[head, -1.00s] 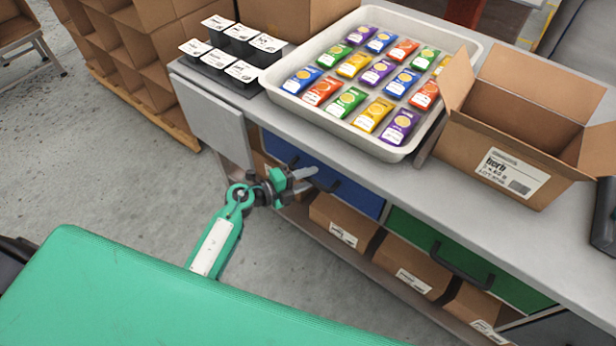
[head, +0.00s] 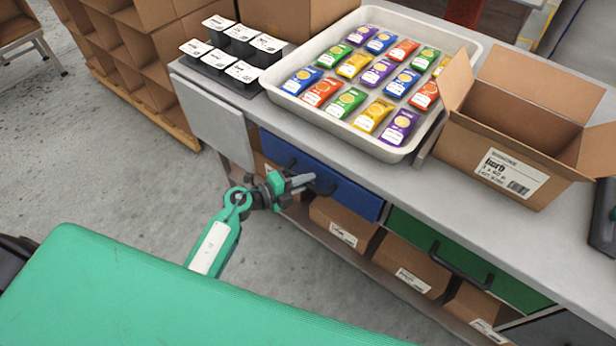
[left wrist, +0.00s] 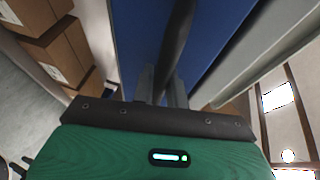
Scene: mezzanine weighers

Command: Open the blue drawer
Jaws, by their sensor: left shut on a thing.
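The blue drawer (head: 350,197) is under the left part of the grey bench top, with a dark bar handle on its front. It looks shut or nearly so; I cannot tell if there is a small gap. My left gripper (head: 303,181) is at the handle and shut on it. In the left wrist view, the dark handle (left wrist: 176,40) runs between the two fingers (left wrist: 162,84), with the blue drawer front (left wrist: 208,35) behind. The fingers hide part of the handle in the head view. My right gripper is not in view.
A green drawer (head: 505,283) with a dark handle is to the right. Cardboard boxes (head: 343,222) sit on a shelf below. On the bench (head: 400,178) are a tray (head: 400,152) of colourful packets, white-lidded tubs (head: 243,71) and an open carton (head: 520,160). The floor (head: 110,190) at left is clear.

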